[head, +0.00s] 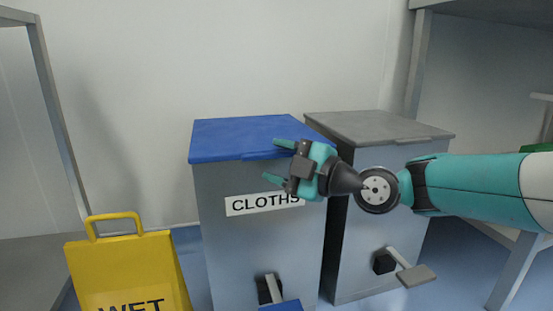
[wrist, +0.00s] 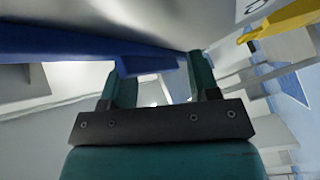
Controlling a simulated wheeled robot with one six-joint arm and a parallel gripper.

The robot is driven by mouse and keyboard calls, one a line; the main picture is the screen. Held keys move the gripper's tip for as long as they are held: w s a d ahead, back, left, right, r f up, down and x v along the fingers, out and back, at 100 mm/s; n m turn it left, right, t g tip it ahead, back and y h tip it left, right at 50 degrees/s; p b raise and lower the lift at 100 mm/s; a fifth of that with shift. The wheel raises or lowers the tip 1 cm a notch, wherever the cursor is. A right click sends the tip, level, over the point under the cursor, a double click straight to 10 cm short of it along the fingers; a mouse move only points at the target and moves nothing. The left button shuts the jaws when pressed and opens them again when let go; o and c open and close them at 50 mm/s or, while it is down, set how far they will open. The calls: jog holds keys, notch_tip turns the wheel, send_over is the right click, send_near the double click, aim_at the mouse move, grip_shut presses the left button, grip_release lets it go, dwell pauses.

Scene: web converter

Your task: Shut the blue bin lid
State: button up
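The blue lid (head: 245,138) lies flat on top of the grey bin (head: 222,245) labelled CLOTHS and looks shut, with no gap visible along its front edge. My gripper (head: 276,161) is at the bin's upper front right, its fingers pointing left. The fingers are spread apart with nothing held between them. The upper finger is close to the lid's front edge; I cannot tell if it touches. In the wrist view, the lid's blue edge and tab (wrist: 148,66) show just past my open fingers (wrist: 160,78). My gripper hides part of the label and the lid's front right edge.
A second bin with a grey lid (head: 375,127) stands close on the right. Both bins have foot pedals low in front, one blue (head: 282,306), one grey (head: 416,276). A yellow WET sign (head: 125,270) stands at the front left. Metal frames stand at both sides.

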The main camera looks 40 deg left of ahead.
jog(key=shift+w+f, duration=0.1)
jog(key=shift+f, duration=0.1)
jog(key=shift+d+r+p, duration=0.1)
jog(key=shift+d+p, duration=0.25)
jog(key=shift+d, duration=0.2)
jog(key=d+p, duration=0.5)
jog(key=d, duration=1.1)
jog(key=shift+w+d+f, duration=0.15)
jog(key=shift+w+f, duration=0.05)
jog(key=shift+w, duration=0.1)
jog(key=s+d+r+m+h+p, duration=0.3)
jog(key=d+r+p, duration=0.1)
jog(key=r+p, duration=0.25)
jog(key=s+d+r+m+h+p, duration=0.25)
jog(key=d+r+m+p, duration=0.2)
jog(key=r, duration=0.25)
jog(key=s+d+r+m+h+p, duration=0.45)
jog(key=s+d+m+p, duration=0.3)
jog(key=d, duration=0.25)
jog(key=s+d+r+m+h+p, duration=0.4)
jog(key=s+d+r+m+p, duration=0.2)
jog(key=d+m, duration=0.35)
notch_tip(320, 180, up, 36)
jog(key=p, duration=3.6)
jog(key=shift+w+r+n+t, duration=0.2)
jog(key=shift+w+n+t, duration=0.1)
jog(key=shift+w+n, duration=0.1)
